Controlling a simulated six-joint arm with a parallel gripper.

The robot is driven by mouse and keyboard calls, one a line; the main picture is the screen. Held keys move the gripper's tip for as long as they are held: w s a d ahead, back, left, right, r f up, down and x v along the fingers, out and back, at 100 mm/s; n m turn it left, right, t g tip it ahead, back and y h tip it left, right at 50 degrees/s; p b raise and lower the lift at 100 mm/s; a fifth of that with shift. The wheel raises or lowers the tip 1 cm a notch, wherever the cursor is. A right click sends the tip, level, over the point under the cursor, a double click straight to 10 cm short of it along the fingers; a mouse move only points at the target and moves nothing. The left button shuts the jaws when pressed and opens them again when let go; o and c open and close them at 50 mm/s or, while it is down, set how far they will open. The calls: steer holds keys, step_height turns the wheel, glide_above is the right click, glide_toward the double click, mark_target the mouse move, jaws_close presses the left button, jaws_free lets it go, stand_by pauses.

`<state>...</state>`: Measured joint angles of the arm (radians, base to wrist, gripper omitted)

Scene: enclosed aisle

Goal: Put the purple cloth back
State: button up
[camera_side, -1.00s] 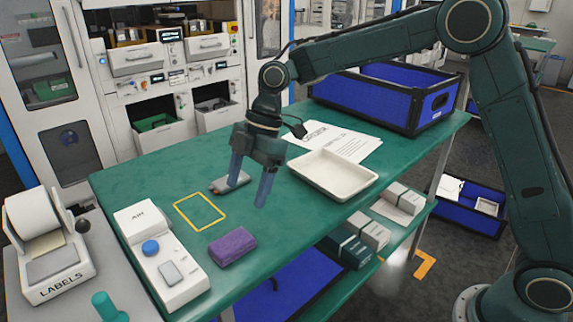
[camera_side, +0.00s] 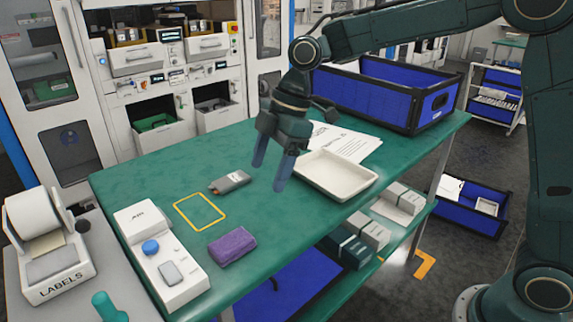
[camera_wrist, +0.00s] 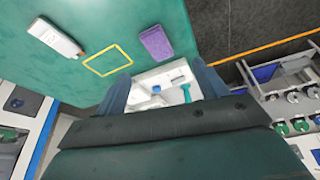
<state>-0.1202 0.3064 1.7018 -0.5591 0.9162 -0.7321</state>
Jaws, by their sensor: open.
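The purple cloth (camera_side: 232,246) lies folded on the green bench top near its front edge. It also shows in the wrist view (camera_wrist: 156,43). A yellow outlined rectangle (camera_side: 222,222) is marked on the bench just behind and left of the cloth, and it is empty; it shows in the wrist view too (camera_wrist: 101,72). The cloth lies outside it. My gripper (camera_side: 270,177) is open and empty above the bench, to the right of the cloth and apart from it. Its fingers point down, near the left end of the white tray.
A grey device (camera_side: 230,182) lies behind the outline. The white tray (camera_side: 345,194) and papers (camera_side: 345,137) are at right, with a blue crate (camera_side: 375,100) behind. A white AIR unit (camera_side: 178,272) stands left of the cloth. The bench between gripper and cloth is clear.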

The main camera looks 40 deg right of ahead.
steer(key=s+d+r+m+t+h, duration=0.1)
steer(key=s+d+r+m, duration=0.25)
steer(key=s, duration=0.35)
steer(key=s+d+r+m+t+h, duration=0.1)
steer(key=s+d+r+m+t, duration=0.15)
steer(key=s+d+m, duration=0.3)
steer(key=s+d+f+m+h, duration=0.1)
steer(key=s+d+m, duration=0.2)
steer(key=s, duration=0.3)
steer(key=s+d+f+m+t, duration=0.1)
steer(key=s+d+m, duration=0.2)
steer(key=s, duration=0.4)
steer(key=shift+s+f+h, duration=0.2)
steer(key=shift+f+h, duration=0.15)
steer(key=shift+h, duration=0.05)
